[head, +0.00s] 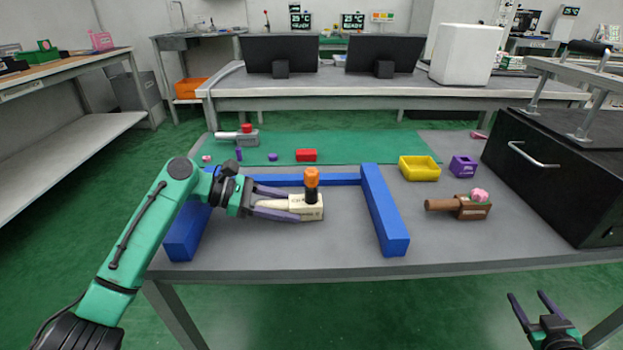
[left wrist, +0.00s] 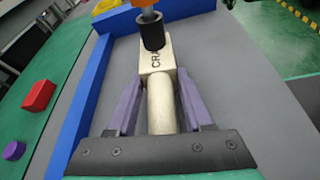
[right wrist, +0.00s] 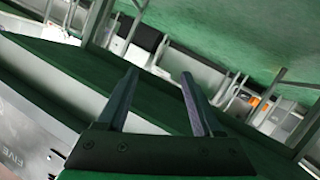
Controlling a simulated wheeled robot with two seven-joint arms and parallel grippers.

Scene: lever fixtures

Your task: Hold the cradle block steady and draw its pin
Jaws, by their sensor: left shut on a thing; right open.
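The cradle block (head: 309,208) is cream with dark lettering and a pale round handle, and sits on the grey table inside the blue frame. Its pin (head: 312,180) stands upright from the top, with an orange head and a black collar. My left gripper (head: 297,206) comes in from the left and is shut on the block's round handle. In the left wrist view the handle (left wrist: 162,103) lies between the fingers, and the black collar (left wrist: 151,32) shows beyond. My right gripper (head: 535,302) is open and empty, low at the right, off the table's front edge.
Blue bars (head: 384,212) stand left, right and behind the block; the front is open. A brown block (head: 472,207) with a pink knob, a yellow bin (head: 420,168) and a purple bin (head: 463,166) are at right. A black box (head: 545,180) bounds the right side.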

